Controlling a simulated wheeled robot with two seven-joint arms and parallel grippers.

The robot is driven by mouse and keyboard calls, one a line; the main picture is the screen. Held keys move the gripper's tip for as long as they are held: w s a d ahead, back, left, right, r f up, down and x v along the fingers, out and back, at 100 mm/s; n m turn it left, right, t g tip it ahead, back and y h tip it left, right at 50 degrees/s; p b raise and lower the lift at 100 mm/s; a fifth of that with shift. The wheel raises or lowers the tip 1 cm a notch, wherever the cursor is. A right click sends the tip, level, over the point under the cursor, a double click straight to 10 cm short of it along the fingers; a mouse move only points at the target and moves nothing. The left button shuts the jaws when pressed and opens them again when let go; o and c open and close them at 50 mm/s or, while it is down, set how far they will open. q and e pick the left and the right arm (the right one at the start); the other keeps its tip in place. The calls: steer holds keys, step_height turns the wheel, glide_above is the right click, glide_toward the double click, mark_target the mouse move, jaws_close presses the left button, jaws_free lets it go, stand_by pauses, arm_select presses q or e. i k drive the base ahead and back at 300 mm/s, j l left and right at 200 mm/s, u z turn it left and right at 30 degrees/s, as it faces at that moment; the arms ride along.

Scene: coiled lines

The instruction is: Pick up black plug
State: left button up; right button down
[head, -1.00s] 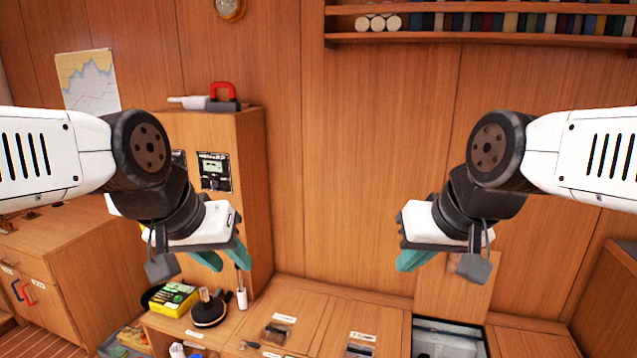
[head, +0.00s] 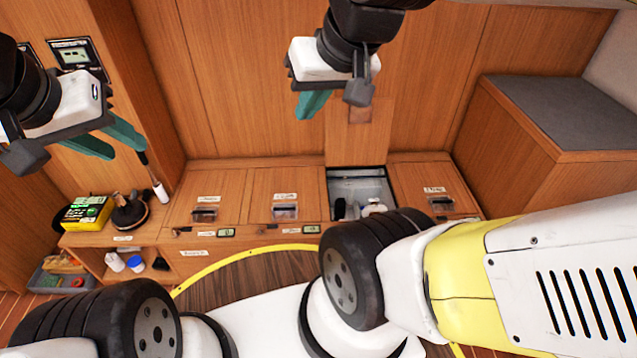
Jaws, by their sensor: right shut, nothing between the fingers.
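I cannot pick out the black plug for certain. A small dark item (head: 340,208) in the open compartment (head: 374,170) of the bench is too small to identify. Another small black item (head: 160,264) lies on the low shelf at the left. My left gripper (head: 127,151) is at the upper left, its teal fingers apart with nothing between them. My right gripper (head: 312,104) is at the top middle, shut and empty, in front of the back wall, appearing above the open compartment in the picture.
The bench (head: 235,190) has several closed lids with latches. A yellow box (head: 88,213) and a dark round-based item (head: 130,211) stand at the left. A grey tray (head: 58,281) of items is on the floor. A grey-topped cabinet (head: 575,110) stands at right.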

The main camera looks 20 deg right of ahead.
mark_target(340, 202)
steer(key=k+j+z, duration=0.55)
steer(key=k+z, duration=0.15)
steer(key=k+j+z, duration=0.1)
steer(key=k+z, duration=0.2)
steer(key=k, duration=0.25)
steer(key=i+l+u, duration=0.1)
steer(key=u, duration=0.95)
steer(key=i+l+u, duration=0.25)
steer(key=l, duration=0.2)
steer(key=i+l+u, duration=0.15)
steer(key=l+u, duration=0.15)
steer(key=l, duration=0.2)
steer(key=i+l+u, duration=0.1)
steer(key=l+u, duration=0.15)
steer(key=l, duration=0.25)
steer(key=l+u, duration=0.3)
steer(key=l, duration=0.25)
steer(key=i+l, duration=0.1)
steer(key=l, duration=1.75)
steer(key=i+u, duration=0.05)
